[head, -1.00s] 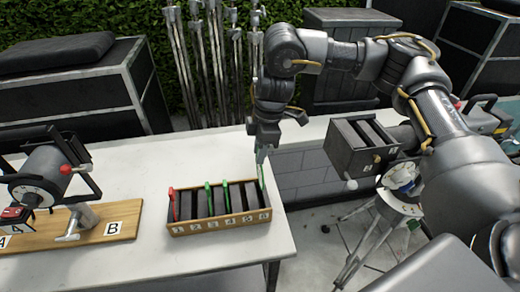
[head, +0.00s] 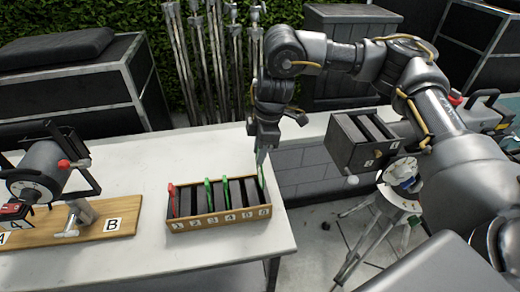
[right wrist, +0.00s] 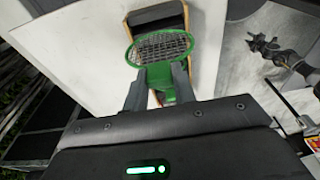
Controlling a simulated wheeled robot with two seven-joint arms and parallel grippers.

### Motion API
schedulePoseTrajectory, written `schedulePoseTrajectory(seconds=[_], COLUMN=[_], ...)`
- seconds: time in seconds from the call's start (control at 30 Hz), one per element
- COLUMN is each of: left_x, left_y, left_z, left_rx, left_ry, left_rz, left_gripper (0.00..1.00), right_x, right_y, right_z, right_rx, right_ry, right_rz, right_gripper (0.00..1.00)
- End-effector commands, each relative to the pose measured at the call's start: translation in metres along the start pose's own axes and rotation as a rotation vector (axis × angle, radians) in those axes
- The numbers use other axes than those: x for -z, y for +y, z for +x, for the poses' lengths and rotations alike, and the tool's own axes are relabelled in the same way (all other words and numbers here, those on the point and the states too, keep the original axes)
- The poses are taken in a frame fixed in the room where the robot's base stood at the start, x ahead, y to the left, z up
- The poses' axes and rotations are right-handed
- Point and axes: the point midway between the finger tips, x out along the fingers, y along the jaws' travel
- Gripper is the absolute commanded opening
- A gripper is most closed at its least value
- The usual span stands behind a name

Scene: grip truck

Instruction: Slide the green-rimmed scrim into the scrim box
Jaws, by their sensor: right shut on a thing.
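My right gripper (head: 263,150) is shut on the handle of the green-rimmed scrim (right wrist: 189,45), a round dark mesh. In the head view the scrim (head: 262,172) is seen nearly edge-on, at the far right end of the scrim box. The scrim box (head: 220,222) is a wooden tray with dark dividers and numbered slots, on the white table. In the right wrist view the scrim overlaps the scrim box (right wrist: 127,25). I cannot tell how deep its lower edge sits. My left gripper is not in view.
A red-rimmed scrim (head: 172,200) stands in the box's left end, with green-rimmed ones (head: 208,194) near its middle. A lamp (head: 42,170) stands on a wooden board (head: 125,208) at left. A dark slotted box (head: 360,150) is right of the table. Bare table (head: 235,260) lies in front.

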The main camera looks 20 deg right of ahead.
Motion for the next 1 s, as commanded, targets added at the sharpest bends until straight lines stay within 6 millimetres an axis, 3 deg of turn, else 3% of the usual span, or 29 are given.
schedulePoseTrajectory(seconds=[1.0], left_x=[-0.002], left_y=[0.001], left_z=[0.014], left_rx=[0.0], left_ry=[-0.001], left_rz=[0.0], left_gripper=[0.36], right_x=[-0.005], right_y=[0.0], right_z=[0.03], right_rx=[0.0], right_ry=[0.0], right_rz=[0.0], right_gripper=[0.0])
